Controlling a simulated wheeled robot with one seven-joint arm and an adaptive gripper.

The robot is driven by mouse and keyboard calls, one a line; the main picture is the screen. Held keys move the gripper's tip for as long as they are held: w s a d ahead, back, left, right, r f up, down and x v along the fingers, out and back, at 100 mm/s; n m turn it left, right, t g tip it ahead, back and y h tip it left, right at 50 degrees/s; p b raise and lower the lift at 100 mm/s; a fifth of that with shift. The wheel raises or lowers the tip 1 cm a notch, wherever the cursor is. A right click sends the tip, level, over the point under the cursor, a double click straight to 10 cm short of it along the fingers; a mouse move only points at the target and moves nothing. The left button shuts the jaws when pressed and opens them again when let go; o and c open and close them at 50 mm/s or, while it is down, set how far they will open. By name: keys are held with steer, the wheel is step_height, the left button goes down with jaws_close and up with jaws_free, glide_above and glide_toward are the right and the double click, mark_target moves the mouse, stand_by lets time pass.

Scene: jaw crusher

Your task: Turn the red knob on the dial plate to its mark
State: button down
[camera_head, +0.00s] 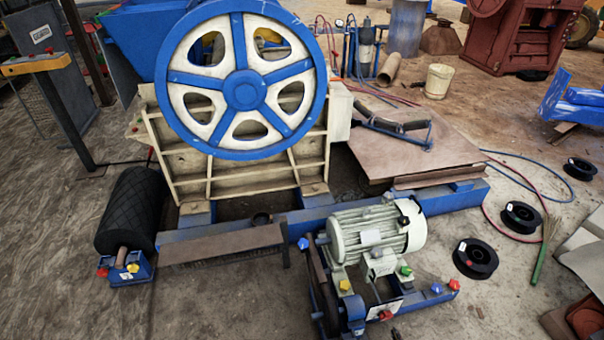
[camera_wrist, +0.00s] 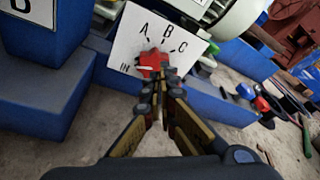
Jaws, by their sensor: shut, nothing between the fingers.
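In the wrist view, the white dial plate (camera_wrist: 128,40) carries the letters A, B and C with short dark marks, and small lettering at its lower left. The red knob (camera_wrist: 150,61) sits on its lower middle. My gripper (camera_wrist: 161,80) is shut and empty, its fingertips overlapping the knob's lower right edge in the picture. I cannot tell whether they touch it. Which letter the knob points at is unclear. In the head view, the plate (camera_head: 386,304) and red knob (camera_head: 386,315) show small on the motor's blue base.
The grey-green motor (camera_head: 375,232) stands above the plate. Yellow (camera_head: 344,285), green (camera_head: 406,270) and other red knobs (camera_head: 454,284) sit nearby. A large blue-and-white wheel (camera_head: 245,90) stands behind. Black spools (camera_head: 475,258) lie on the floor to the right.

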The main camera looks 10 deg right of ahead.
mark_target(386, 316)
steer(key=shift+w+a+r, duration=0.15)
steer(key=shift+w+a, duration=0.05)
steer(key=shift+w, duration=1.05)
steer(key=shift+w+a+r, duration=0.1)
steer(key=shift+w+a, duration=0.05)
steer(key=shift+w, duration=1.05)
steer(key=shift+w+a+r, duration=0.15)
steer(key=shift+w+a, duration=0.05)
steer(key=shift+w, duration=1.05)
steer(key=shift+a+f, duration=0.15)
steer(key=shift+a, duration=0.3)
